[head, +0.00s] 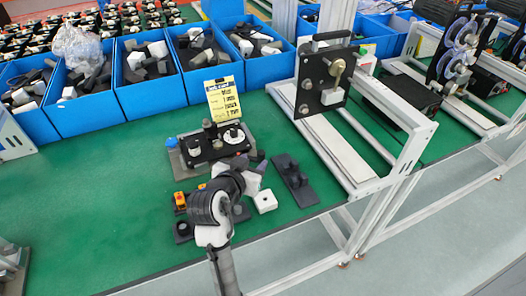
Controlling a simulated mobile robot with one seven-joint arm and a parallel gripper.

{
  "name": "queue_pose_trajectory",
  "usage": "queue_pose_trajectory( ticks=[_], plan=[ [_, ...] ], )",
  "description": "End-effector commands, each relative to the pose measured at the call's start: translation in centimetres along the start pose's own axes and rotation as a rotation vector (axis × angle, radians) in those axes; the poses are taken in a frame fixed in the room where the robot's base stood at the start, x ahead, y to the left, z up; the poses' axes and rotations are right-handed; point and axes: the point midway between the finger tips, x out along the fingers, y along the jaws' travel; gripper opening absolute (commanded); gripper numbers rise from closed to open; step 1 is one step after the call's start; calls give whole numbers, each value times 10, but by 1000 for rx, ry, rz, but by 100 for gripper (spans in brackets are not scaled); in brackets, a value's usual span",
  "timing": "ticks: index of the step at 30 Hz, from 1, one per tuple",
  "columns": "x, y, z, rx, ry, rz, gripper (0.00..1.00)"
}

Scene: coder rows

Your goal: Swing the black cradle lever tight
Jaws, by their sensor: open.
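A black fixture (206,150) on a grey metal base stands on the green bench, with dark upright posts and a white round disc (234,134) on its right. It may be the cradle, but I cannot clearly make out its lever at this size. My gripper (256,164) is just in front of the fixture, at its lower right. It is open, and I see nothing held in it. My arm rises from the bottom edge and hides part of the bench in front of the fixture. I cannot tell whether the gripper touches anything.
A yellow card (223,98) stands behind the fixture. A black bracket (293,176), a white block (265,201) and an orange part (180,201) lie close to my arm. Blue bins (150,90) line the back.

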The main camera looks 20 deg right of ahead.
Motion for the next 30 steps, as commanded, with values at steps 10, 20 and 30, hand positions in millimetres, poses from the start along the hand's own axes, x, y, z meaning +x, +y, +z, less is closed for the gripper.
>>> queue_pose_trajectory(
  ticks=[10,20,30],
  plan=[
    [68,0,-5,1,0,0,43],
    [92,0,-3,1,2,-3,43],
    [92,-1,-3,1,2,-3,26]
  ],
)
